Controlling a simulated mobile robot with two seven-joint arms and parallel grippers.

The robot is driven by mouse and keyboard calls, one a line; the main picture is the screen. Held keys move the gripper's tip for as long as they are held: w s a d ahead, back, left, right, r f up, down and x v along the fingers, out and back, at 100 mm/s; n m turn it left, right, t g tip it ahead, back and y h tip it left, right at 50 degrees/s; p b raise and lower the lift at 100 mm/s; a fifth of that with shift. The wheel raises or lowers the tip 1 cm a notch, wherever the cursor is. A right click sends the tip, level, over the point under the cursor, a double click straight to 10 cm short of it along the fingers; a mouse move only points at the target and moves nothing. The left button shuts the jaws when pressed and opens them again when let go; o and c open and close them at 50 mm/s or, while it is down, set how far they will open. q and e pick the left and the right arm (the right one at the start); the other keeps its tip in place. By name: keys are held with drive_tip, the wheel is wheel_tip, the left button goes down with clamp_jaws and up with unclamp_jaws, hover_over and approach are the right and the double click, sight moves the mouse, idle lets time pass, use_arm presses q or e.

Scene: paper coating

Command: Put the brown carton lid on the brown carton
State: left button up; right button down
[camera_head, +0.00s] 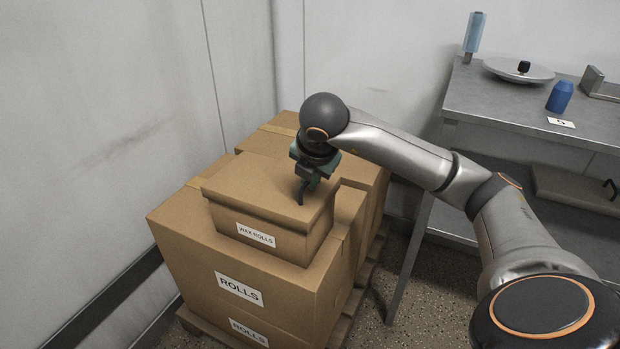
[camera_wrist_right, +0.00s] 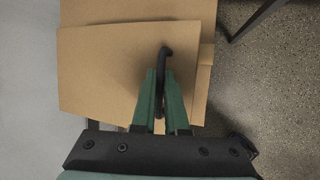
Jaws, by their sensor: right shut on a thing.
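The brown carton (camera_head: 268,237), labelled "WAX ROLLS", stands on larger stacked cartons. The brown carton lid (camera_head: 250,187) lies flat over its top with its edge overhanging the walls; I cannot tell if a thin gap is left under it. The lid also fills the middle of the right wrist view (camera_wrist_right: 110,75). My right gripper (camera_head: 304,183) is above the lid's right part, pointing down. Its green fingers (camera_wrist_right: 165,105) are shut on the lid's black handle (camera_wrist_right: 163,60). My left gripper is not in view.
Larger cartons labelled "ROLLS" (camera_head: 200,250) stand under and behind on a wooden pallet (camera_head: 215,335), close to the wall.

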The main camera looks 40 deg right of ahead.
drive_tip(key=shift+f+b, duration=1.05)
drive_tip(key=shift+f, duration=0.15)
drive_tip(key=c, duration=0.9)
unclamp_jaws()
drive_tip(key=shift+o, duration=0.2)
drive_tip(key=shift+s, duration=0.1)
drive_tip(key=p+v, duration=0.5)
drive_tip(key=v, duration=0.7)
drive_tip(key=shift+a+r, duration=0.15)
drive_tip(key=shift+r, duration=0.25)
